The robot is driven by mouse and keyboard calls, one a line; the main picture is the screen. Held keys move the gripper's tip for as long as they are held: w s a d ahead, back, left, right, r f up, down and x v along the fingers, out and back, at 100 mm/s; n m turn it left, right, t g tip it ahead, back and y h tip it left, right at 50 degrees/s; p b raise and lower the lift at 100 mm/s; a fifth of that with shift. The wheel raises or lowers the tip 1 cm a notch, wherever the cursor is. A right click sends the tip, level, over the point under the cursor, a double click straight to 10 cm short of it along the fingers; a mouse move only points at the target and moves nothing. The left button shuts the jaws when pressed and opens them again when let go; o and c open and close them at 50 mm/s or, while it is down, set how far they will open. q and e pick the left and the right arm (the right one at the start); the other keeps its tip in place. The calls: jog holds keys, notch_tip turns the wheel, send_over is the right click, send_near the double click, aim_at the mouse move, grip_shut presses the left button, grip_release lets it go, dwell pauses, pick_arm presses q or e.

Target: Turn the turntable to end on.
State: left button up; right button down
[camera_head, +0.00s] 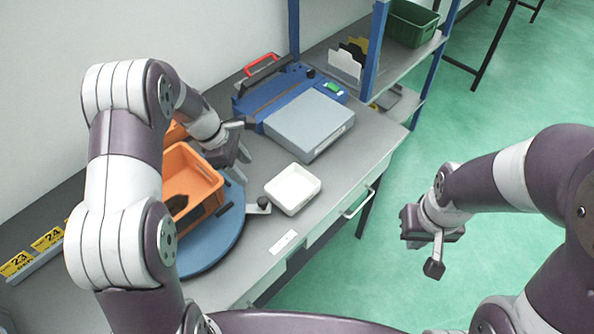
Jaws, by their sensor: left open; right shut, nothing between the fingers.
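The turntable (222,243) is a blue disc on the grey workbench, partly hidden behind my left arm. An orange bin (205,178) stands on it, with its long side slanting across the disc. My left gripper (243,163) is open beside the bin's far right corner, above the far edge of the disc. I cannot tell whether it touches the bin. My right gripper (435,266) is shut and empty, out over the green floor right of the bench.
A white tray (293,189) lies right of the turntable. Behind it is a blue device with a grey plate (309,122) and red handle (261,65). Yellow number labels (47,240) are at the left. A blue-posted shelf (376,50) holds a green bin (411,24).

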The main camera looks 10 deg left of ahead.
aim_at(262, 200)
pick_arm(q)
jog(key=shift+n, duration=0.6)
jog(key=p+x, duration=0.1)
jog(key=x, duration=0.2)
jog(key=s+x, duration=0.1)
jog(key=x, duration=0.3)
jog(key=s+p+x, duration=0.1)
jog(key=x, duration=0.2)
jog(key=shift+f+p, duration=0.3)
jog(key=shift+f, duration=0.1)
jog(key=shift+s+f, duration=0.25)
jog(key=shift+f, duration=0.25)
jog(key=shift+w+d, duration=0.1)
jog(key=shift+d, duration=0.05)
jog(key=shift+w, duration=0.1)
jog(key=shift+c, duration=1)
grip_shut()
pick_arm(e)
jog(key=r, duration=0.1)
jog(key=s+r, duration=0.1)
jog(key=a+r, duration=0.1)
jog(key=shift+s+r, duration=0.15)
jog(key=shift+s, duration=0.2)
